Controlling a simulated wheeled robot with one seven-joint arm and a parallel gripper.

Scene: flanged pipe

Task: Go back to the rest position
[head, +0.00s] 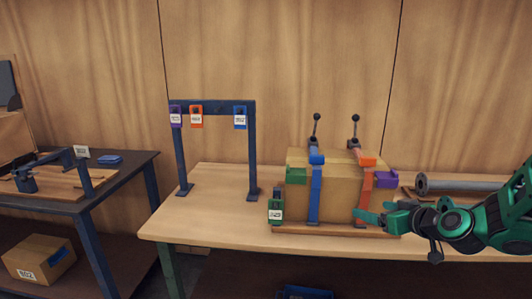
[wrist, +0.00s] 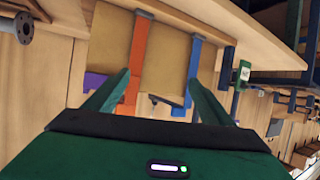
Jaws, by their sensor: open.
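My gripper (head: 366,217) is dark green and stands in front of the right part of a wooden block (head: 337,195) on the bench. In the wrist view its two fingers (wrist: 158,90) are spread apart with nothing held between them. The block (wrist: 165,58) lies beyond the fingers, with an orange strap (wrist: 137,52) and a blue strap (wrist: 194,60) across it. In the head view the blue strap (head: 315,190) is left of the orange strap (head: 366,185). Whether a fingertip touches the block or straps I cannot tell.
A flanged pipe (head: 458,185) lies at the right of the bench, behind my arm. A dark frame (head: 213,107) with purple, orange and blue tags stands at the left. A green tagged piece (head: 275,209) is by the block. Bench space between frame and block is clear.

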